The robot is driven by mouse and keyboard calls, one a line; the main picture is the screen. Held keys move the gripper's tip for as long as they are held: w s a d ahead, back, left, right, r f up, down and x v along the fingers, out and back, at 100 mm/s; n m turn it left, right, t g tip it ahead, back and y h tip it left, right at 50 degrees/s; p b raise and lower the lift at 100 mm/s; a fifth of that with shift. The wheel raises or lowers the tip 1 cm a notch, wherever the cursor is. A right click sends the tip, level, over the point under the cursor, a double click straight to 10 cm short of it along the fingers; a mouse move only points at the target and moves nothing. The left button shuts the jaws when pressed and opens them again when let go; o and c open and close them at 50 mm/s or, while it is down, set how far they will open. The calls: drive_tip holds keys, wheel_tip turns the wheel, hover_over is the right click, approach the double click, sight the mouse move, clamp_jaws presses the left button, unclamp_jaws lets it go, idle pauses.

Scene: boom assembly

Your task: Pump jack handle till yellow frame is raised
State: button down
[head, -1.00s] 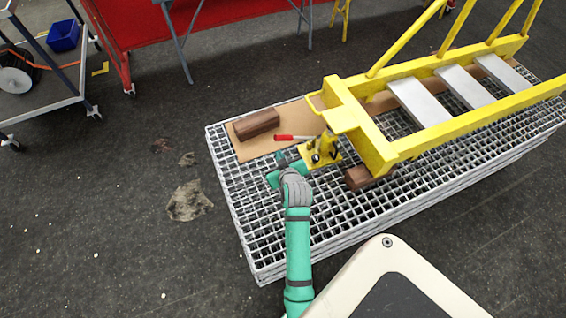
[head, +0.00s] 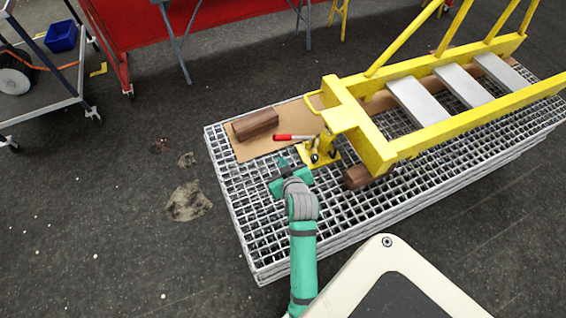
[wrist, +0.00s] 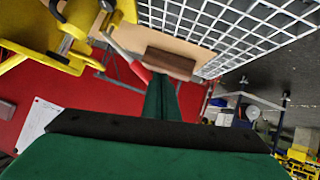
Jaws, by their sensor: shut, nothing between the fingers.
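The yellow frame (head: 370,140) lies over the grating at the right, its near end above the jack. The small yellow jack (head: 322,156) stands under that end and also shows in the wrist view (wrist: 75,35). Its handle (head: 296,137) has a red grip and points left, low over the brown board; the grip shows in the wrist view (wrist: 141,71) just beyond my fingers. My gripper (head: 283,162) is shut and empty, on the near side of the handle and left of the jack. I cannot tell from the wrist view whether the fingers touch the grip.
A brown wooden block (head: 255,124) lies on the board (head: 250,150) left of the handle. Another block (head: 358,177) lies by the frame's near corner. The grating (head: 250,215) is clear at the near left. A cart (head: 45,105) stands far left.

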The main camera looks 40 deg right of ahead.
drive_tip(key=m+y, duration=0.2)
drive_tip(key=m, duration=0.1)
approach(289, 137)
drive_tip(key=s+a, duration=0.2)
drive_tip(key=a, duration=0.1)
drive_tip(key=s+d+r+m+t+y, duration=0.1)
drive_tip(key=s+d+r+t+y, duration=0.1)
drive_tip(key=d+r, duration=0.2)
wheel_tip(289, 137, up, 2)
drive_tip(key=shift+s+r, duration=0.1)
drive_tip(key=shift+s, duration=0.2)
drive_tip(key=x, duration=0.4)
drive_tip(key=a+f+x, duration=0.1)
drive_tip(key=x, duration=0.7)
drive_tip(key=shift+a+f, duration=0.3)
drive_tip(key=shift+f, duration=0.05)
drive_tip(key=shift+w+a+f, duration=0.1)
drive_tip(key=shift+f, duration=0.25)
